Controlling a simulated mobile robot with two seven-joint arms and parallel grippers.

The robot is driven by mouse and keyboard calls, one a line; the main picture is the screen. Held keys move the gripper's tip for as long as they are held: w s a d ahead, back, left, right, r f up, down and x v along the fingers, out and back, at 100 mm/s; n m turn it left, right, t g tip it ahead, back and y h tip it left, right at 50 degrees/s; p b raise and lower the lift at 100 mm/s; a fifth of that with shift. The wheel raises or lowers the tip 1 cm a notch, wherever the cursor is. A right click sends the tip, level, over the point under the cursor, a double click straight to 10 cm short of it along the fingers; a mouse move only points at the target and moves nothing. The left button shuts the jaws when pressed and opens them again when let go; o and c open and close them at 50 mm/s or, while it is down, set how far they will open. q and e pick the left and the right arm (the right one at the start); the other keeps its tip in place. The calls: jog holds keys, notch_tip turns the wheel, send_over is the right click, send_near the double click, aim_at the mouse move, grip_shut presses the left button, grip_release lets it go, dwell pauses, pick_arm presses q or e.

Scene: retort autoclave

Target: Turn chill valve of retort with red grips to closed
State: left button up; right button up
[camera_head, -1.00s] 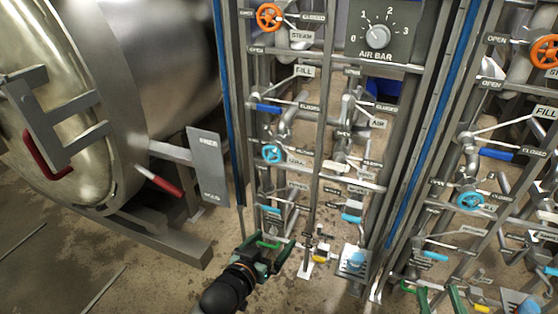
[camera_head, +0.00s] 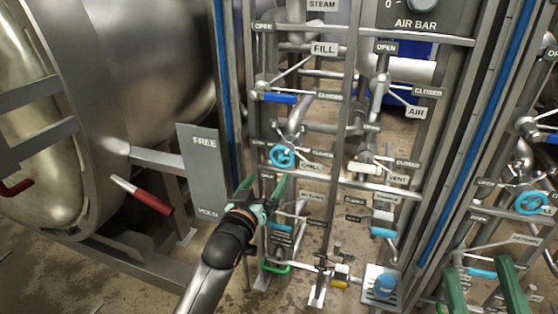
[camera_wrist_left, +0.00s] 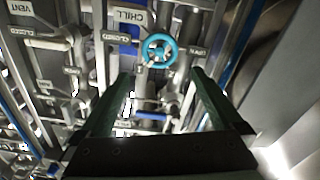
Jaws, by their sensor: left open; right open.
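The chill valve is a light-blue handwheel (camera_head: 282,156) on the pipe panel, with a CHILL label (camera_head: 311,166) to its lower right. CLOSED and OPEN plates are beside it. The retort (camera_head: 95,120) with red grips (camera_head: 150,197) stands at the left. My left gripper (camera_head: 266,182) is open and empty, just below the wheel in the head view. In the left wrist view the wheel (camera_wrist_left: 158,50) shows beyond and between my open fingertips (camera_wrist_left: 162,74), apart from them. My right gripper (camera_head: 478,264) is open and empty at the lower right.
A blue fill lever (camera_head: 280,98) is above the wheel, and a white vent lever (camera_head: 364,168) is to its right. Panel rails and posts surround the valves. A second panel with another blue handwheel (camera_head: 530,202) is at the right.

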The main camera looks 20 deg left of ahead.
aim_at(281, 157)
pick_arm(q)
jog(key=w+b, duration=0.1)
jog(key=w, duration=0.3)
jog(key=w+b, duration=0.2)
jog(key=w, duration=0.3)
jog(key=shift+w+d+f, duration=0.15)
jog(key=shift+w+d, duration=0.05)
jog(key=shift+w+b, duration=0.5)
jog(key=shift+w, duration=0.4)
jog(key=c, duration=1.1)
jog(key=shift+c, duration=0.2)
